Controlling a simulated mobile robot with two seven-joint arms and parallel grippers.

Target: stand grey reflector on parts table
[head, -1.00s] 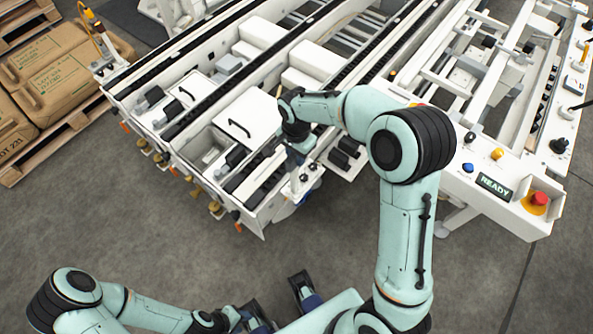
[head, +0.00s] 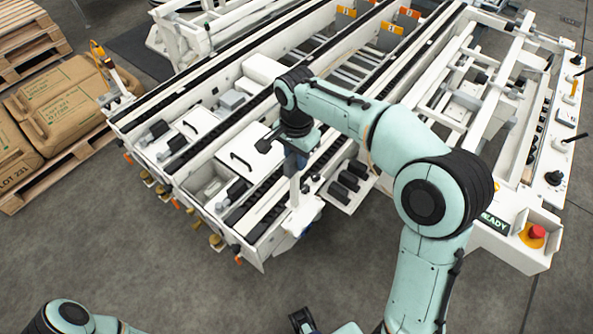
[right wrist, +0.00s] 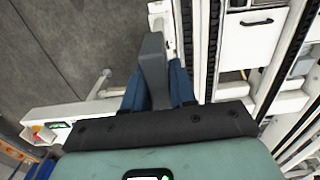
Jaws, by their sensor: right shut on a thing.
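My right gripper (head: 294,168) points down over the near end of the white conveyor frame, just left of a small white shelf. In the right wrist view its two blue fingers (right wrist: 157,88) are shut on a flat grey piece, which I take as the grey reflector (right wrist: 153,62). The reflector sticks out past the fingertips; its lower end is hidden by the hand. In the head view I cannot make it out clearly. I cannot tell for sure which surface is the parts table. Of my left gripper only a dark finger (head: 303,320) shows at the bottom edge.
The small white shelf (head: 338,197) holds several dark blocks (head: 350,180). A white cover with a black handle (head: 248,146) lies left of the right gripper. A control panel with a red button (head: 537,232) stands at right. Sacks (head: 62,100) lie on a pallet at left. Floor in front is clear.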

